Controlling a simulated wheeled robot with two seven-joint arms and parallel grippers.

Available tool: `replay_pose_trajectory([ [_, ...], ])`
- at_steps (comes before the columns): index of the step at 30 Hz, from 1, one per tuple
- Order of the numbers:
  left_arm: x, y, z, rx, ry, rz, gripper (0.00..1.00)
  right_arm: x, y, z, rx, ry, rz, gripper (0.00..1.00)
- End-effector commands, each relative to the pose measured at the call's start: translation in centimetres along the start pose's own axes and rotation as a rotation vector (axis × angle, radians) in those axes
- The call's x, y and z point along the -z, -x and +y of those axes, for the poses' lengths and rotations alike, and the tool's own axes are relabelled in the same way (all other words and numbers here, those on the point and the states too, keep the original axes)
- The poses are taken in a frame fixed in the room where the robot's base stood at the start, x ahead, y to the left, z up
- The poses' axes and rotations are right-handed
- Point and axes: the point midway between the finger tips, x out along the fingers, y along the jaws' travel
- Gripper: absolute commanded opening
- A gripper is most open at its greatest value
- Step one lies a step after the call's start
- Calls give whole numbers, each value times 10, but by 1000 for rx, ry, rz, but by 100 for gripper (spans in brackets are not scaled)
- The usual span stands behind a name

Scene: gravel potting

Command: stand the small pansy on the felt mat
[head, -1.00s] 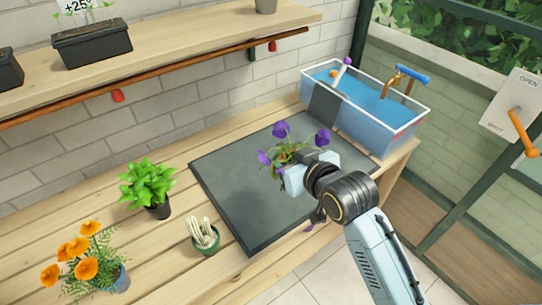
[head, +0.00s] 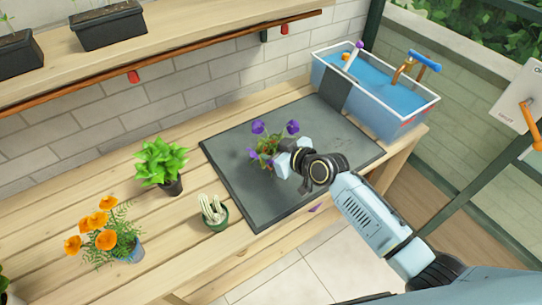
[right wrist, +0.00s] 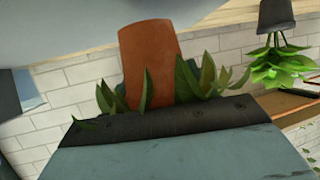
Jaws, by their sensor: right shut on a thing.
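The small pansy (head: 260,128) has purple flowers and green leaves. In the head view it is over the left-middle part of the dark grey felt mat (head: 240,195). My right gripper (head: 285,153) is shut on the pansy, reaching in from the right. In the right wrist view, which looks upside down, its terracotta pot (right wrist: 150,60) and leaves (right wrist: 190,78) show close up. The pot looks upright in the scene. I cannot tell whether its base touches the mat. The left gripper is not in view.
Left of the mat stand a leafy green plant (head: 162,160), a cactus (head: 213,215) and an orange-flowered plant (head: 105,238). A blue water tank (head: 390,100) stands at the back right. A shelf (head: 200,35) runs above. Much of the mat is bare.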

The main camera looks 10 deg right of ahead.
Motion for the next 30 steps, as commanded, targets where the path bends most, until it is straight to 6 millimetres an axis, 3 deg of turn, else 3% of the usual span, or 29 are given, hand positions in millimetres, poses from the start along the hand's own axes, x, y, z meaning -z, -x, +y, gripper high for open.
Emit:
replay_pose_trajectory([
  [6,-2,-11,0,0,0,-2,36,-29,-12,0,0,-2,-1,30],
  [17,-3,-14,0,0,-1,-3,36,-31,-13,0,-1,-1,1,30],
  [18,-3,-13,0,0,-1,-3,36,-31,-13,0,0,-1,-1,62],
  [21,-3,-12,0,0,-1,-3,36,-31,-12,0,0,-1,-1,76],
  [22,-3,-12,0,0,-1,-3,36,-31,-12,0,0,-1,-1,79],
  [30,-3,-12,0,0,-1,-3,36,-30,-12,0,0,-1,-1,79],
])
